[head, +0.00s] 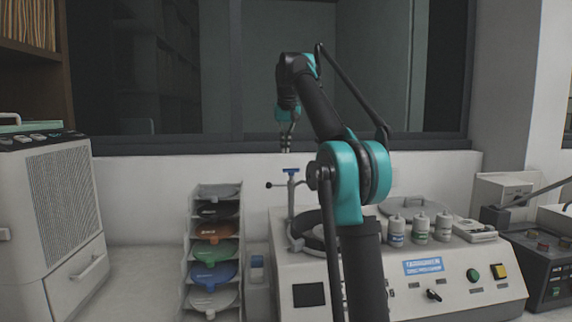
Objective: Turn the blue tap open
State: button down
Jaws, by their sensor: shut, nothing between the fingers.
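The blue tap (291,171) is a small blue handle on top of an upright grey pipe at the left rear of the mounting press (440,293). My gripper (286,150) points down just above the tap, slightly to its left in the picture. Its fingers look shut and empty. A small gap shows between the fingertips and the blue handle, but I cannot judge the depth between them. My arm rises in front of the press and hides part of its middle.
A rack of coloured discs (212,250) stands left of the press. Several small bottles (421,228) stand on the press, right of my arm. A dark box with knobs (545,255) is at the far right. A white cabinet (65,220) stands at the left.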

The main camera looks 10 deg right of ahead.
aim_at(291, 172)
notch_tip(291, 172, down, 6)
jog(key=s, duration=0.2)
dwell(0.4)
